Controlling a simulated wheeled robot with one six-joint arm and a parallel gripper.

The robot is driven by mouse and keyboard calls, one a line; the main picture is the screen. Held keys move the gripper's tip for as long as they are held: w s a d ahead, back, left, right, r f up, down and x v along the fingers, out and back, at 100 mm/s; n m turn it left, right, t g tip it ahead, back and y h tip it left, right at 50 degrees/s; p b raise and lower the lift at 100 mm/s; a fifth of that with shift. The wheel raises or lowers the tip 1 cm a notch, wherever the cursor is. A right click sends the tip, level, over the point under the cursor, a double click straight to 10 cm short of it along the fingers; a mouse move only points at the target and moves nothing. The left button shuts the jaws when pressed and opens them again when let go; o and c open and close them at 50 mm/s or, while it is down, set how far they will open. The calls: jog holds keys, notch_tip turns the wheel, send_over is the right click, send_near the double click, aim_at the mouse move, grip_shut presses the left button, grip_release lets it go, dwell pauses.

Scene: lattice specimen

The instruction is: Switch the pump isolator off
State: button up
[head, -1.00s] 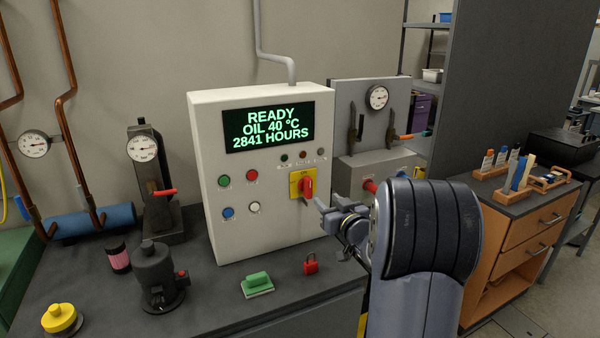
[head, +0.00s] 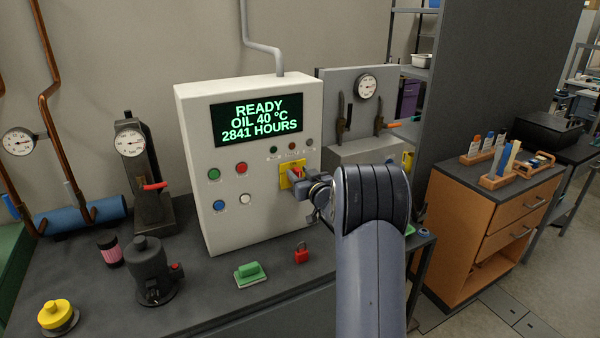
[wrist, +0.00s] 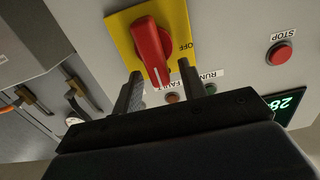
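The pump isolator is a red rotary handle (wrist: 151,48) on a yellow plate (wrist: 120,22), low on the right of the white control cabinet's front. In the head view the yellow plate (head: 284,182) shows, but my gripper (head: 308,188) hides most of the handle. In the wrist view my gripper (wrist: 158,74) is open. Its two dark fingers stand apart, with the handle's white-marked end between their tips. Small gaps seem to show on both sides; contact cannot be told. The word OFF is printed on the plate, right of the handle in the wrist view.
The cabinet (head: 190,150) has a lit display (head: 258,119) and several buttons; a red STOP button (wrist: 280,53) is near the isolator. A red padlock (head: 301,253) and a green-handled block (head: 250,273) are on the bench below. A grey gauge panel (head: 335,85) stands right of the cabinet.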

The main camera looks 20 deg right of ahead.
grip_shut()
dwell(0.5)
jog(key=shift+a+f+b, duration=0.1)
jog(key=shift+f+b, duration=0.05)
jog(key=shift+b, duration=0.3)
jog(key=n+b, duration=0.5)
jog(key=n, duration=0.1)
jog(key=a+f+n+b, duration=0.1)
jog(key=n+b, duration=0.5)
jog(key=a+f+n+b, duration=0.1)
jog(key=n+b, duration=0.4)
jog(key=b, duration=0.1)
jog(key=shift+a+f+n, duration=0.25)
jog(key=shift+n, duration=0.15)
